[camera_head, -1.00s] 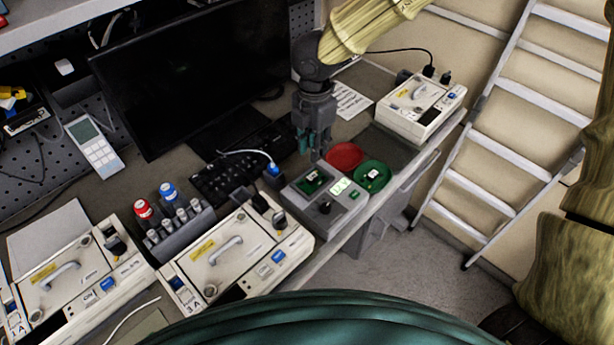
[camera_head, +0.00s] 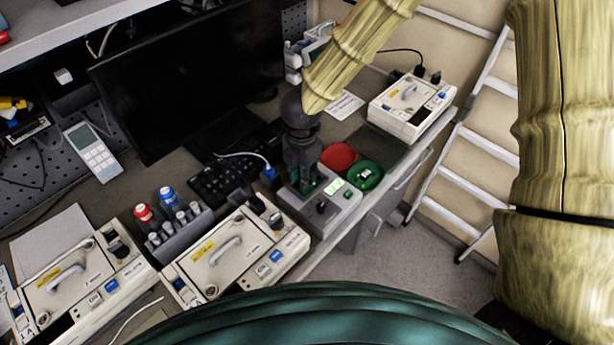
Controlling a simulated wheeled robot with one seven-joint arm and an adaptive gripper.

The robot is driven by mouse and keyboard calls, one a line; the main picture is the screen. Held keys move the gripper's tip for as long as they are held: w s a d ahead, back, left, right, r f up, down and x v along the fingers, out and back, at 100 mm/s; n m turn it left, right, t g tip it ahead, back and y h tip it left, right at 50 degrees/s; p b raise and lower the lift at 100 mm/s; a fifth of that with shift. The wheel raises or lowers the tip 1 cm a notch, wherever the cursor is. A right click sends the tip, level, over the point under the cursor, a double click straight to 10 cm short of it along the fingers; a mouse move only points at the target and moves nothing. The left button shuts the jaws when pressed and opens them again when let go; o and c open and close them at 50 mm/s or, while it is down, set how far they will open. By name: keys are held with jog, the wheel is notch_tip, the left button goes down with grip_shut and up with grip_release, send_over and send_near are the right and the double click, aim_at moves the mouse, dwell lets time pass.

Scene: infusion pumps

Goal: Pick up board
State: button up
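A small green board (camera_head: 309,189) sits in the left part of a light grey test device (camera_head: 345,203) with a lit green display. My gripper (camera_head: 306,186) points down right over this board, with its fingertips at the board and covering most of it. I cannot tell whether the fingers touch the board or how far apart they are. A green round dish (camera_head: 365,175) to the right of the device holds a small dark piece with a white part. A red round dish (camera_head: 338,157) behind it looks empty.
A white infusion pump (camera_head: 412,106) stands at the back right, and two more pumps (camera_head: 238,252) stand at the front left. A rack with red- and blue-capped items (camera_head: 179,232), a keyboard (camera_head: 222,184) and a monitor (camera_head: 190,75) are left of my arm. A ladder leans at the right.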

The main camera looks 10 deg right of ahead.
jog(key=shift+f, duration=0.6)
grip_shut()
jog(key=shift+r, duration=0.15)
notch_tip(320, 180, up, 10)
jog(key=b, duration=0.2)
dwell(0.4)
